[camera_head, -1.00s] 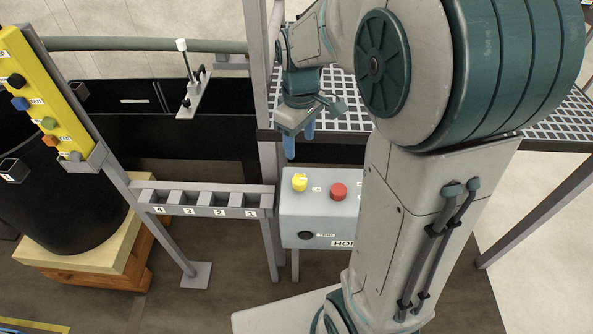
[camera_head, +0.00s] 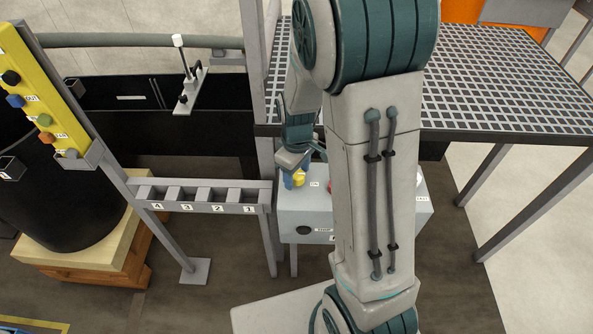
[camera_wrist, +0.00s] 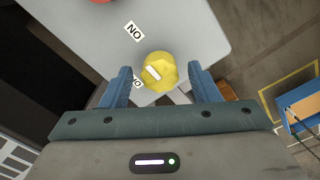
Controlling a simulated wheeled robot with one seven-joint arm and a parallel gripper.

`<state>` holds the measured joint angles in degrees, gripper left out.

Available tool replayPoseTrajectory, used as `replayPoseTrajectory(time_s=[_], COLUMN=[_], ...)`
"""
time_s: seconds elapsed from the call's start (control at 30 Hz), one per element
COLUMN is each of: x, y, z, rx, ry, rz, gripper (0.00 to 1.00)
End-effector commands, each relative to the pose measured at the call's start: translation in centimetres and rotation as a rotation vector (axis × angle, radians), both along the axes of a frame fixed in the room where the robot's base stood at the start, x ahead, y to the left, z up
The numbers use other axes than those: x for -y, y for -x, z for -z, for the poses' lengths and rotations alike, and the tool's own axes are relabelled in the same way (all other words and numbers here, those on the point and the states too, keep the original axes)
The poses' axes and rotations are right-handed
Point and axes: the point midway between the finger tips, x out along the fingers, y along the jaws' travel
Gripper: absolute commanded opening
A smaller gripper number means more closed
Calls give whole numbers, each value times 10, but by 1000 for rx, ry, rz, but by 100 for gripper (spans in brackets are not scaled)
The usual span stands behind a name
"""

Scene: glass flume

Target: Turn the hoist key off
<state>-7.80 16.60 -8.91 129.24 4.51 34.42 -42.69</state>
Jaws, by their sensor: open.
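The hoist key is a yellow knob with a white pointer mark, on top of a grey control box (camera_head: 300,222). In the wrist view the yellow knob (camera_wrist: 159,72) lies between the two blue fingers of my gripper (camera_wrist: 160,85), which are open with a gap on each side. An "ON" label (camera_wrist: 134,31) shows beyond the knob; a second label beside the left finger is partly hidden. The pointer mark lies aslant, not squarely toward the "ON" label. In the head view my gripper (camera_head: 294,180) is at the yellow knob (camera_head: 299,178), partly covering it.
A red button (camera_wrist: 100,1) is at the wrist view's top edge; my arm mostly hides it in the head view. A grey rack with numbered slots (camera_head: 205,196) stands left of the box. A metal grating platform (camera_head: 500,95) lies behind and right.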

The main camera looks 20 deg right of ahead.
Motion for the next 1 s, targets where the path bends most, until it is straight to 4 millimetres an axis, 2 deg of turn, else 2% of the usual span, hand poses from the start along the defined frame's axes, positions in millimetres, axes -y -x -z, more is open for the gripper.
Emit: replayPoseTrajectory(time_s=[0.13, 0.17, 0.3, 0.67, 1.0], x=[0, 0, 0, 0, 0], y=[0, 0, 0, 0, 0], z=[0, 0, 0, 0, 0], rx=[0, 0, 0, 0, 1], ry=[0, 0, 0, 0, 1], rz=[0, 0, 0, 35, 251], gripper=[56, 50, 11, 12, 12])
